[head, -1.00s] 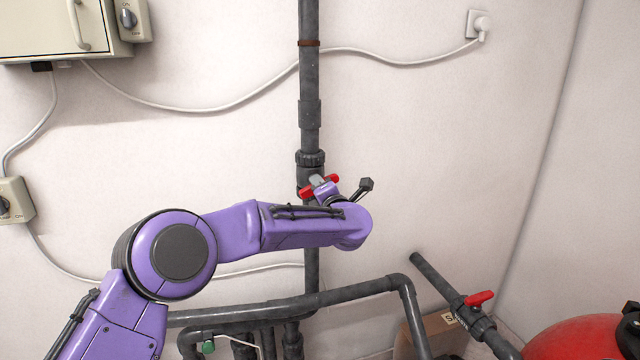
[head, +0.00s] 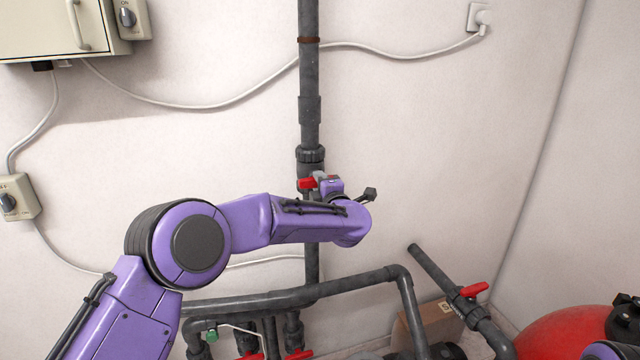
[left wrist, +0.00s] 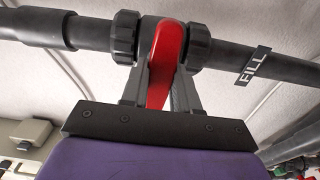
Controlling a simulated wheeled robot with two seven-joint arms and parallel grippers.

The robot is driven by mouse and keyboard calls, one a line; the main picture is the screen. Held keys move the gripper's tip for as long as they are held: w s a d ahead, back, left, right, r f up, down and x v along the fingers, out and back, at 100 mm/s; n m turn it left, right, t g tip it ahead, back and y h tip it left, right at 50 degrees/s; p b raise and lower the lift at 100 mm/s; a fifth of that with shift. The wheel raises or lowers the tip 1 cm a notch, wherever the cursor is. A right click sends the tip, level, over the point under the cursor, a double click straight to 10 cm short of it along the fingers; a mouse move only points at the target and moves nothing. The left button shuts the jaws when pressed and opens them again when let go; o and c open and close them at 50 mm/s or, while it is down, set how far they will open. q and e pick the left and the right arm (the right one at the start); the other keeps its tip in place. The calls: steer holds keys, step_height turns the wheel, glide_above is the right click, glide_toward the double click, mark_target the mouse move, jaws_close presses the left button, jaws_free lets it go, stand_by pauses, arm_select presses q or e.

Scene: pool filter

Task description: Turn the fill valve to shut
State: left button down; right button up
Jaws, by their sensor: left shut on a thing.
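The fill valve sits on the vertical grey pipe (head: 310,262) in the middle of the head view, below a ribbed collar. Its red handle (head: 306,184) shows at the left of my left gripper (head: 319,181), which partly hides it. In the left wrist view the red handle (left wrist: 167,58) stands between the two grey fingers, lying crosswise to the pipe. The gripper is shut on it. A "FILL" tag (left wrist: 253,66) hangs on the pipe right of the valve. My right gripper is out of view.
Pipes (head: 290,301) run below my left arm. Another red-handled valve (head: 473,290) is on a slanted pipe at lower right, near a red tank (head: 565,335) and a cardboard box (head: 432,318). A cabinet (head: 40,28) and switch boxes are at left.

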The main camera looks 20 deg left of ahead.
arm_select(q)
steer(key=shift+r, duration=0.1)
steer(key=c, duration=0.8)
jaws_free()
steer(key=shift+c, duration=0.2)
steer(key=shift+w+a, duration=0.1)
steer(key=b+v, duration=0.3)
steer(key=v, duration=0.7)
